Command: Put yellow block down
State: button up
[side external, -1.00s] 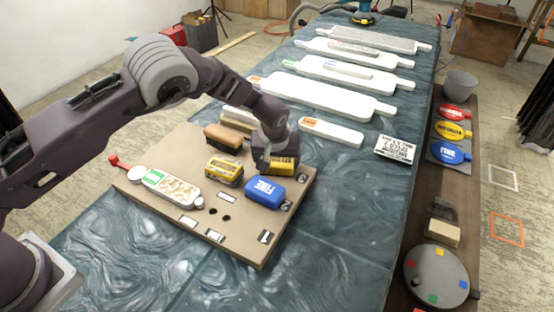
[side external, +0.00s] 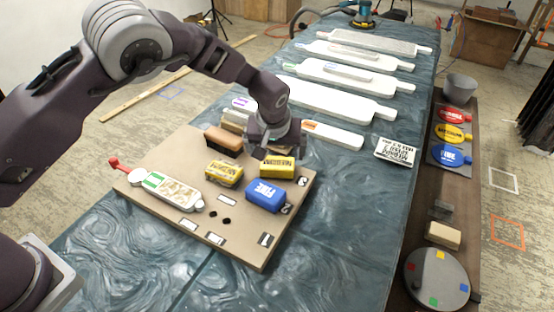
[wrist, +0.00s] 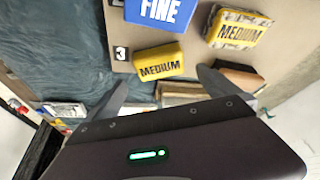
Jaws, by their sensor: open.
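The yellow block (side external: 277,168) marked MEDIUM rests on the tan board (side external: 150,160), behind the blue FINE block (side external: 265,195). It also shows in the wrist view (wrist: 160,68), apparently free of the fingers. My gripper (side external: 275,150) is just above and behind the yellow block. In the wrist view my gripper (wrist: 161,76) has its two fingers spread wide with nothing held between them. A second, worn yellow block (side external: 224,173), also marked MEDIUM, sits to the left on the board.
Brown and tan blocks (side external: 223,140) sit at the board's back edge. A paddle-shaped piece (side external: 172,190) lies at the front left. White panels (side external: 335,98) lie farther back on the blue table. A side shelf (side external: 450,200) holds coloured discs.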

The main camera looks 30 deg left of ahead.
jog(key=v, duration=0.4)
jog(key=shift+s+d+r, duration=0.1)
jog(key=shift+r, duration=0.15)
jog(key=s+a+r+h, duration=0.1)
jog(key=s+a+r, duration=0.45)
jog(key=r, duration=0.35)
jog(key=s+a+r+h, duration=0.1)
jog(key=s+a+r, duration=0.3)
jog(key=s+r, duration=0.4)
jog(key=s+a+r+m, duration=0.1)
jog(key=s+a+m, duration=0.1)
jog(key=s, duration=0.9)
jog(key=s+a+r+m+t, duration=0.1)
jog(key=s+a+r+m, duration=0.1)
jog(key=s, duration=0.9)
jog(key=shift+s+a+m+t, duration=0.3)
jog(key=shift+a, duration=0.15)
